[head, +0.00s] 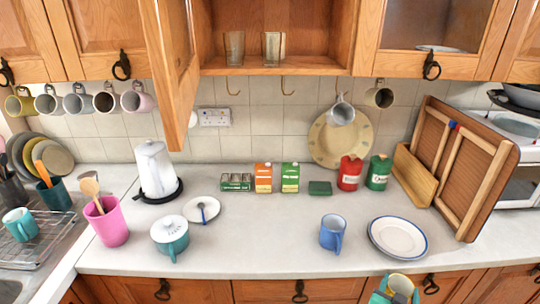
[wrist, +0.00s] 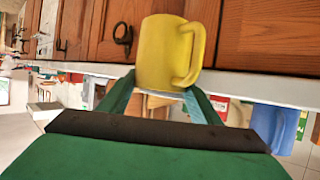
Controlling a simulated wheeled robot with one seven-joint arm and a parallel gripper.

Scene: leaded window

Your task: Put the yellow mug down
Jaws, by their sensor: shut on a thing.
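The yellow mug (head: 402,284) is at the bottom right of the head view, in front of the counter's front edge and below the white plate. My green gripper (head: 396,294) is shut on it. In the wrist view the yellow mug (wrist: 165,52) sits between the two green fingers (wrist: 165,100), with its handle to the right. The fingers hide part of it in the head view. The light counter (head: 285,258) lies behind it.
A blue mug (head: 332,233) and a blue-rimmed plate (head: 398,239) stand near the counter's front. A teal lidded pot (head: 170,238) is further left. Bare counter lies between pot and blue mug, and right of the plate. An open cupboard door (head: 172,65) hangs above.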

